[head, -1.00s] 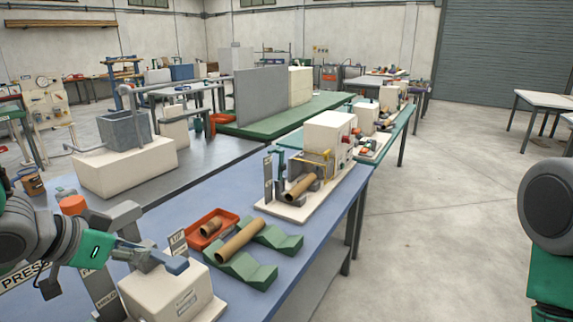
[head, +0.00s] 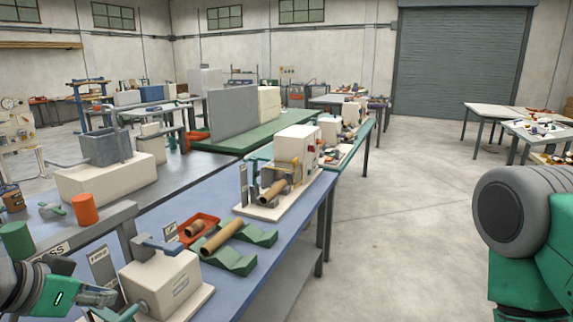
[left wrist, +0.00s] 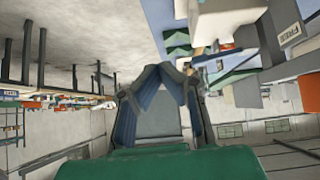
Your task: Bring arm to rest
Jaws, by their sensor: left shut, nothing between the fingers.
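My left gripper (head: 108,296) is low at the left edge in the head view. In the left wrist view its fingers (left wrist: 160,72) meet at the tips, shut with nothing between them. It is left of a cream box (head: 165,283) with a blue lever (head: 158,246) on top and apart from the lever. My right arm shows at the right edge in the head view; its gripper is out of view. A cardboard tube (head: 222,238) lies across green V-shaped rests (head: 240,262) on the blue bench.
An orange tray (head: 205,222) holds a short tube. A winder machine (head: 298,150) with a tube stands further back. The floor right of the bench is clear.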

